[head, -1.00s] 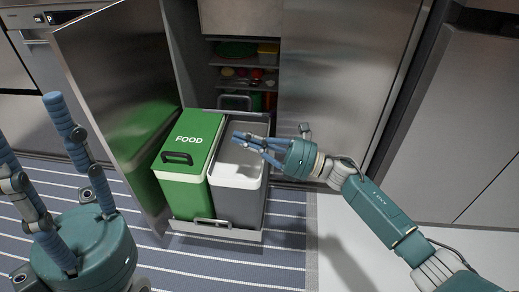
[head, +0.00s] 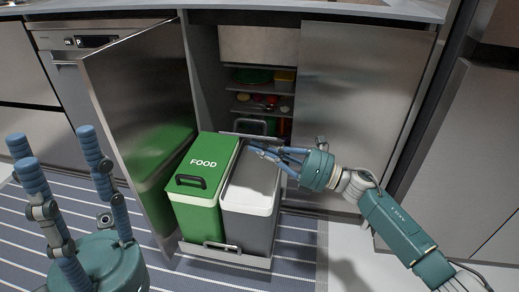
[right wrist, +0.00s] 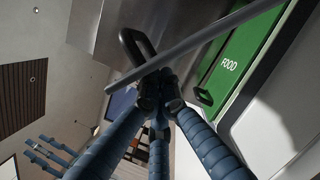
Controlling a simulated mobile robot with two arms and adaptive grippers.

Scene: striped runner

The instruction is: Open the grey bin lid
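The grey bin (head: 247,233) stands right of the green FOOD bin (head: 196,216) in the pulled-out drawer. Its lid appears swung up at the back, its edge (head: 232,134) and black handle (head: 250,125) showing behind the white rim. In the right wrist view, the lid (right wrist: 215,38) is seen edge-on, with its handle (right wrist: 131,45) beyond it and the pale bin (right wrist: 285,125) at right. My right gripper (head: 257,151) is at the lid's upper part; contact and finger closure are unclear. My left gripper (head: 55,145) is open and empty, away from the bins.
The metal cabinet door (head: 140,110) stands open left of the bins. Shelves with food (head: 262,100) are behind them. A closed steel panel (head: 355,110) is at right. The striped runner (head: 25,235) covers the floor at left.

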